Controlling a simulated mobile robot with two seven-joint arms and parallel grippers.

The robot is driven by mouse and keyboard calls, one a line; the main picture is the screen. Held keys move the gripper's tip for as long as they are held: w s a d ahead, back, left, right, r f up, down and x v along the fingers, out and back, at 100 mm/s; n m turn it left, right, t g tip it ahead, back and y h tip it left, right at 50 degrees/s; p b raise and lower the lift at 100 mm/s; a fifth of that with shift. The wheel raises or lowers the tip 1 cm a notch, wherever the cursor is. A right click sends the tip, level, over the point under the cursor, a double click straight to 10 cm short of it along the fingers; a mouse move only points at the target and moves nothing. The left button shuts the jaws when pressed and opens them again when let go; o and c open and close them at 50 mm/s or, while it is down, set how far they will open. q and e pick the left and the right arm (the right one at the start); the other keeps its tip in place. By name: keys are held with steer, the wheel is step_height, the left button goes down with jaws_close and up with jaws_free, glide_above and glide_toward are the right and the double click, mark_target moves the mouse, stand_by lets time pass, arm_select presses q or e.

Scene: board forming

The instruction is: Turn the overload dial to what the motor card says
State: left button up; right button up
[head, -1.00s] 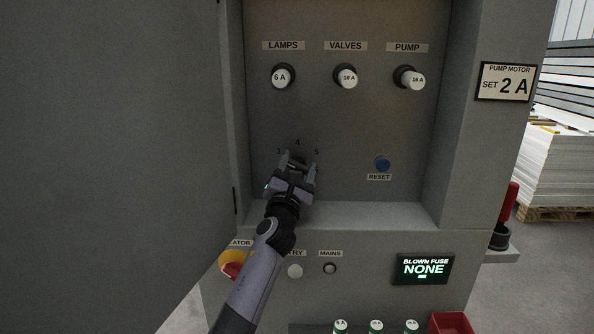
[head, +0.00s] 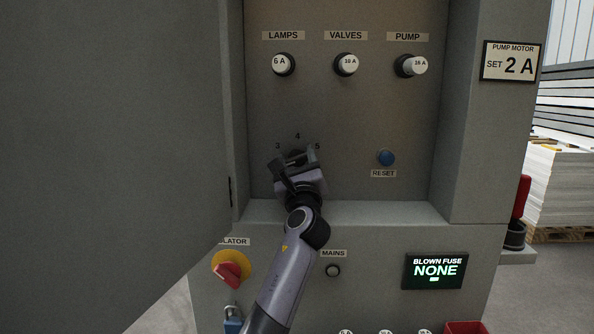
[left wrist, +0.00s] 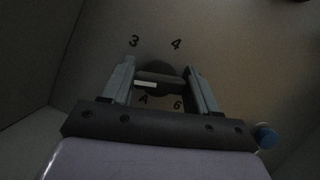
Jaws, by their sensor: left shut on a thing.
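The overload dial (left wrist: 160,76) is a dark round knob with a raised bar across it, on the cabinet's back panel. My left gripper (head: 294,160) covers most of it in the head view, where 3, 4 and 5 show around it. In the left wrist view the fingers of my left gripper (left wrist: 160,86) are shut on the bar's two ends. A white mark on the bar points to the left finger, which hides any numeral there; 3, 4, 6 and an A show. The motor card (head: 511,62) reads "PUMP MOTOR SET 2 A". My right gripper is out of view.
A blue reset button (head: 386,158) is right of the dial. Fuses for lamps (head: 283,64), valves (head: 346,64) and pump (head: 411,65) sit above. The open cabinet door (head: 110,140) fills the left. The blown fuse display (head: 435,270) reads NONE.

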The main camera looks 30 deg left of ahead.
arm_select(q)
steer(key=shift+n+g+y+b, duration=0.3)
steer(key=shift+n+g, duration=0.2)
steer(key=shift+n, duration=1.1)
steer(key=o, duration=1)
steer(key=shift+v, duration=3.6)
